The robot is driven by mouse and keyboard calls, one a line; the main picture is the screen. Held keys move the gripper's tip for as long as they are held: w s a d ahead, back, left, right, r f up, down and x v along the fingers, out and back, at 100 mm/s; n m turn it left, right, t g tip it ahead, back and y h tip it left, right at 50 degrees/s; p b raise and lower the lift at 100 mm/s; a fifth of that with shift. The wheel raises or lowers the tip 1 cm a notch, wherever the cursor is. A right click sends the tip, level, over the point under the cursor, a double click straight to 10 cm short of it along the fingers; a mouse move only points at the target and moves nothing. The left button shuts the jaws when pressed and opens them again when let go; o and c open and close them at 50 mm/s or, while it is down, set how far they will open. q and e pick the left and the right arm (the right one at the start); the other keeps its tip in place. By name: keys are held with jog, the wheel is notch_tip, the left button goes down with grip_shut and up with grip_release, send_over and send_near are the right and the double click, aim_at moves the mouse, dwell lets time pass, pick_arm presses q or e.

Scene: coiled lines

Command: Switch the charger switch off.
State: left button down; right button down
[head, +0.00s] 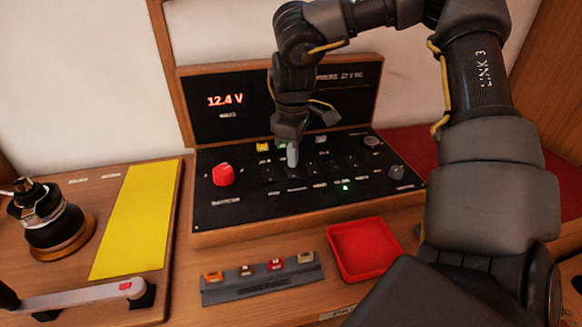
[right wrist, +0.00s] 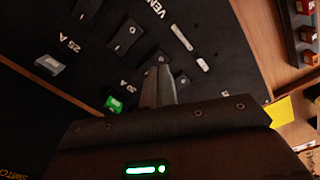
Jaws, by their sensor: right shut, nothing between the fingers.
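The black switch panel (head: 270,205) lies in a wooden frame below an upright board with a lit "12.4 V" display (head: 225,100). A row of small dark rocker switches runs across the panel. I cannot read which one is the charger switch. A green light (head: 345,187) glows near the front right of the row. My right gripper (head: 292,157) is shut and empty, pointing down over the row's left part. In the right wrist view its fingertips (right wrist: 159,75) are close to the panel, beside a rocker switch (right wrist: 125,38); contact is unclear. My left gripper is out of view.
A red knob (head: 223,175) stands at the panel's left, grey knobs (head: 396,172) at its right. A yellow fuse (head: 262,146) sits behind the switches. In front are a fuse rack (head: 262,287) and a red tray (head: 364,249). A winch (head: 48,216) and yellow pad (head: 137,222) are left.

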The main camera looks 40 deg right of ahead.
aim_at(293, 175)
jog(key=shift+r+p, duration=0.75)
jog(key=shift+r, duration=1.2)
